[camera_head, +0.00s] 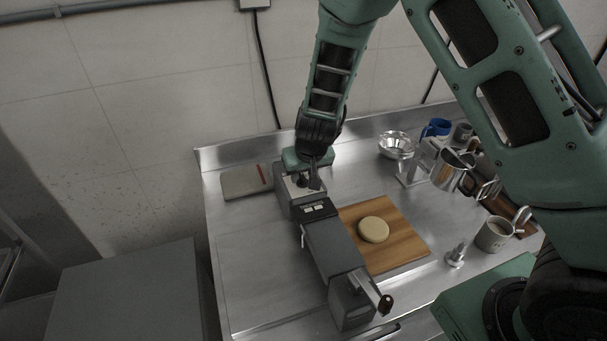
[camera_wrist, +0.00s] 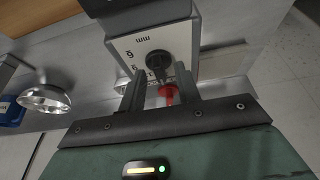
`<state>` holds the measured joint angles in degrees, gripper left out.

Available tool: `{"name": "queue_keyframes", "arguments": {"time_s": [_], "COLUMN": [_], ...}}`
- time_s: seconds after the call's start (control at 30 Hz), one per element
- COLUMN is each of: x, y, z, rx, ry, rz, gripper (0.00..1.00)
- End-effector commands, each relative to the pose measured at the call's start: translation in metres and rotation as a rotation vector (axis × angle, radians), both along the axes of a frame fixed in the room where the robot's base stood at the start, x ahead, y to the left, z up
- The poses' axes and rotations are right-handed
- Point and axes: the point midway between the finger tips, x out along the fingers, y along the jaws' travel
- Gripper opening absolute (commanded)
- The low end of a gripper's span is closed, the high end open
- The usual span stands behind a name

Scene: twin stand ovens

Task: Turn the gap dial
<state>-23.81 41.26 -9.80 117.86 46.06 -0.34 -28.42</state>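The gap dial is a black round knob (camera_wrist: 158,60) on a pale panel (camera_wrist: 125,45) marked "mm" and with digits, in the wrist view. The panel is at the far end of a long grey machine (camera_head: 335,248) in the head view. My gripper (camera_wrist: 160,78) points at the panel with its two fingers apart, one on each side of the lower knob area. A red part (camera_wrist: 168,93) shows between the fingers, just below the knob. I cannot tell whether the fingers touch the knob. In the head view my gripper (camera_head: 308,183) is over the machine's far end and hides most of the dial.
A crank handle (camera_head: 385,303) is at the machine's near end. A wooden board (camera_head: 408,246) with a pale dough disc (camera_head: 373,229) lies to its right. Cups, a metal bowl (camera_head: 396,142) and jugs crowd the right side. A flat pale slab (camera_head: 245,182) lies left; the steel counter is bare below it.

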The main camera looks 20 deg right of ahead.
Motion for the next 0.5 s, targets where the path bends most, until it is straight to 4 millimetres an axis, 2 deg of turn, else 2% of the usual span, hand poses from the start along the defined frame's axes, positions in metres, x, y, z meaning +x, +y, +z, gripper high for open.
{"name": "queue_keyframes", "arguments": {"time_s": [0.27,0.37,0.4,0.5], "x": [0.0006,0.0004,0.0004,0.0004], "y": [0.0002,0.0001,0.0001,0.0001], "z": [-0.0008,-0.0008,-0.0008,-0.0007], "rx": [0.0,0.0,0.0,0.0], "ry": [0.0,0.0,0.0,0.0], "rz": [0.0,0.0,0.0,0.0], "gripper": [0.33,0.05,0.0,0.0]}}
